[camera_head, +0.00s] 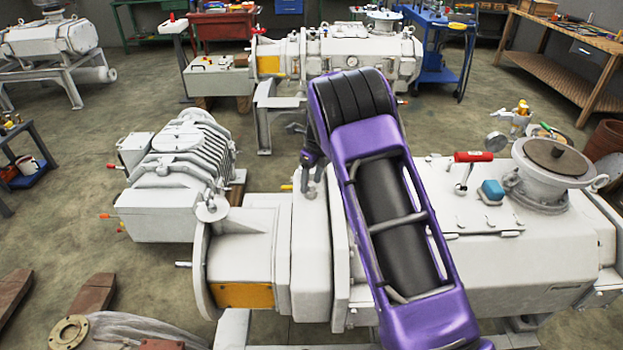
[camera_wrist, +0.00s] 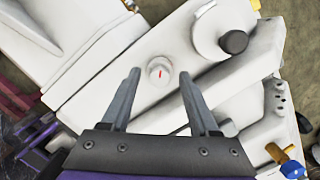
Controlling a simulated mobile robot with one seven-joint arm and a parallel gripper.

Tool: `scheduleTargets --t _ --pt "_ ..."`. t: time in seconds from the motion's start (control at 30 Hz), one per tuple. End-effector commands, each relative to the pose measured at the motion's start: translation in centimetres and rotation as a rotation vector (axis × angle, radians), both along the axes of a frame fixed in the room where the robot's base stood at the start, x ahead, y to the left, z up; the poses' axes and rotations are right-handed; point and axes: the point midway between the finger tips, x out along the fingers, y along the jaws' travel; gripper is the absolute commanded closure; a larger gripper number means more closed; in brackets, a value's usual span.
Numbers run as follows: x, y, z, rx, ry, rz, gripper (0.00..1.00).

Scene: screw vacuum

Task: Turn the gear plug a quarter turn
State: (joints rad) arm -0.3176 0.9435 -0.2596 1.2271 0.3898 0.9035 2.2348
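The gear plug (camera_wrist: 160,71) is a small round white plug with a red mark on its face, set in the white pump housing (camera_wrist: 135,100) in the wrist view. The mark is slightly tilted from the picture's vertical. My gripper (camera_wrist: 160,79) is open, with one grey finger on each side of the plug in the picture. Nothing is between the fingers; I cannot tell how far their tips are from the housing. In the head view my purple arm hides much of the pump's middle, and I cannot make out the plug there.
The pump (camera_head: 470,240) carries a red-handled lever (camera_head: 473,157), a blue cap (camera_head: 490,191) and a large round flange (camera_head: 552,165). In the wrist view a black knob (camera_wrist: 234,42) lies right of the plug. A ribbed machine (camera_head: 185,165) stands behind left.

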Motion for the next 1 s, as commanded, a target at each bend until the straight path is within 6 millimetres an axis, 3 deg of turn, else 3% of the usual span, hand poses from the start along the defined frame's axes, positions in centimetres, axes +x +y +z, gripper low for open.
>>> scheduleTargets --t 0.07,0.3,0.63,1.0 --pt "0.00 0.00 0.02 0.000 0.000 0.000 0.55" --pt "0.00 0.00 0.04 0.000 0.000 0.000 0.99" --pt "0.02 -0.09 0.02 0.000 0.000 0.054 1.00" --pt "0.03 -0.06 -0.01 0.000 0.001 0.560 1.00"
